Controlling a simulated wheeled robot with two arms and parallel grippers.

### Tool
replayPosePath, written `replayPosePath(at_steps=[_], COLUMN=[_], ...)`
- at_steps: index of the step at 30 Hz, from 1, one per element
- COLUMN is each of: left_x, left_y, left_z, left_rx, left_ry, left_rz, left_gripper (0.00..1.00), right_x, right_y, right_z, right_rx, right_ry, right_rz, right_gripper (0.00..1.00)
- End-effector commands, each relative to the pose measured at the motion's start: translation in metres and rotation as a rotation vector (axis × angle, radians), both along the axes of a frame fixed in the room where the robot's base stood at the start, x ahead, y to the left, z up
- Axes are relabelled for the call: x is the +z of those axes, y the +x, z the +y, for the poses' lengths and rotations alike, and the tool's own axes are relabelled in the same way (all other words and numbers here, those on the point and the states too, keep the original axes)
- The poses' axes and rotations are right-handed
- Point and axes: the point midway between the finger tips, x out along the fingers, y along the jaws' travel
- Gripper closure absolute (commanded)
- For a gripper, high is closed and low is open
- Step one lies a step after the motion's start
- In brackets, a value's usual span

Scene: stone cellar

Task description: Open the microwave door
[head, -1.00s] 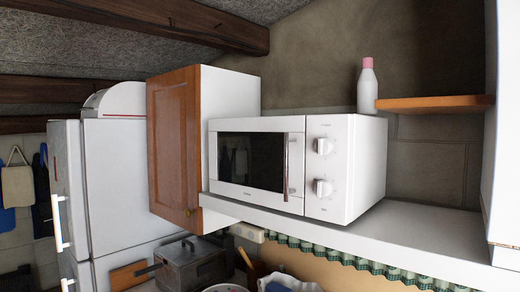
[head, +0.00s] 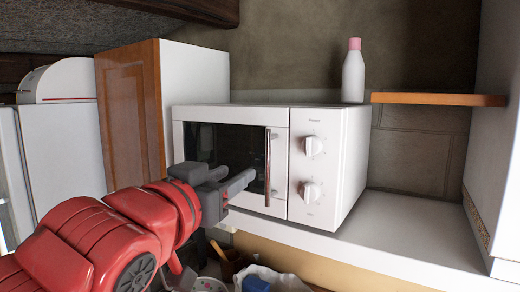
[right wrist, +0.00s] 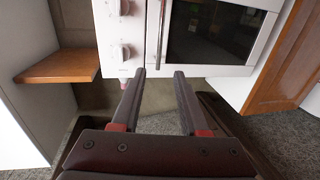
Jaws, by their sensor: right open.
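The white microwave (head: 330,165) stands on a white shelf, and its dark-windowed door (head: 228,150) is shut. The door's upright metal handle (head: 267,165) is beside the control panel with two knobs. My right gripper (head: 246,180) is open and empty in front of the door, near the lower part of the handle. In the right wrist view, which is upside down, the open fingers (right wrist: 157,73) point at the microwave, and the end of the handle (right wrist: 160,45) shows just beyond the gap between them. I cannot tell if they touch. My left gripper is not in view.
A wooden-fronted cabinet (head: 133,110) stands left of the microwave, with a white fridge (head: 62,155) beyond it. The white shelf (head: 410,235) is clear on the right.

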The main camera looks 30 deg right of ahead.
Motion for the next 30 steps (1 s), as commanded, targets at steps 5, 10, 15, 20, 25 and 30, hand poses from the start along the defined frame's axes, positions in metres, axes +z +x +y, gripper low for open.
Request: replayPosePath(at_steps=[5, 10, 15, 20, 25, 30], left_x=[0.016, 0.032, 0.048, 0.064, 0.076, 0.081], left_y=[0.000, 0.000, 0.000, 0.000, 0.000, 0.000], left_z=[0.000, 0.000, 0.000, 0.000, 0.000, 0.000], left_rx=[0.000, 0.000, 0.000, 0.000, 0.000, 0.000], left_ry=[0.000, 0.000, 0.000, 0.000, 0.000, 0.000], left_rz=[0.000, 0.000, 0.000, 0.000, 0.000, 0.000], left_gripper=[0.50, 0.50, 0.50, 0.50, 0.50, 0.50], right_x=[0.004, 0.006, 0.006, 0.006, 0.004, 0.003], right_y=[0.018, 0.040, 0.063, 0.083, 0.101, 0.109], right_z=[-0.022, -0.047, -0.071, -0.095, -0.113, -0.122], right_rx=[-0.008, -0.007, -0.007, -0.006, -0.005, -0.002], right_ry=[-0.004, -0.006, -0.008, -0.008, -0.008, -0.007], right_rz=[-0.001, 0.000, 0.002, 0.001, 0.003, -0.002], right_gripper=[0.56, 0.56, 0.56, 0.56, 0.56, 0.56])
